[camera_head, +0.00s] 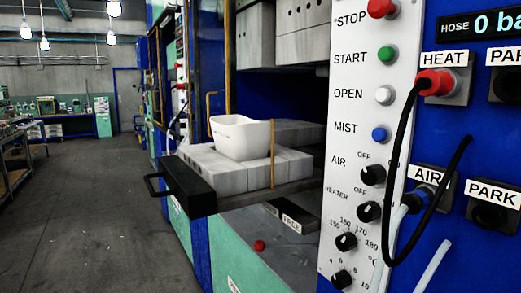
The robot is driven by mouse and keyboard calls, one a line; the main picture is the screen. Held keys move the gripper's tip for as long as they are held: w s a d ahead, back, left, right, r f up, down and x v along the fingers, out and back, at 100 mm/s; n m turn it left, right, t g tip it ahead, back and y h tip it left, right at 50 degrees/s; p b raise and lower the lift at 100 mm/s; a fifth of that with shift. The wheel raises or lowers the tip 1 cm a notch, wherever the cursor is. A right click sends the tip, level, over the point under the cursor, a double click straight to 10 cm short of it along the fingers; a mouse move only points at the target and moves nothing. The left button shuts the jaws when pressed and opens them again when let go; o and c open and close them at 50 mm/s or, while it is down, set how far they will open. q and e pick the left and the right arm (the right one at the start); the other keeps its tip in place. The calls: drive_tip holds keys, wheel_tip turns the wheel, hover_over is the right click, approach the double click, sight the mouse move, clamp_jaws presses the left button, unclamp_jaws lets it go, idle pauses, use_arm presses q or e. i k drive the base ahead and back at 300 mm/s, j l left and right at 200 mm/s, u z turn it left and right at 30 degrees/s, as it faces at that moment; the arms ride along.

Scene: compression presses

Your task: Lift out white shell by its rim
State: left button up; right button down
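The white shell (241,137) is a bowl-like tub with a raised rim. It sits upright on the pale grey block mould (230,174), on the press's pulled-out tray with a black front and handle (182,184). A thin yellow-orange upright bar (272,153) passes in front of the mould and close to the shell's right side. Neither of my grippers shows in the head view. The shell's underside is hidden where it meets the mould.
A control panel (363,130) with buttons, knobs and hose sockets stands close on the right, with a black cable (400,172) looping from it. Upper grey press blocks (288,32) hang above and behind the shell. The floor (85,220) at the left is clear.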

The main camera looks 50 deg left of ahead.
sight(239, 138)
drive_tip(key=u, duration=1.8)
drive_tip(key=i+j+z, duration=0.15)
drive_tip(key=j, duration=0.2)
drive_tip(key=i+j+z, duration=0.15)
drive_tip(key=j, duration=0.2)
drive_tip(key=j+z, duration=0.15)
drive_tip(key=j, duration=0.25)
drive_tip(key=i, duration=0.05)
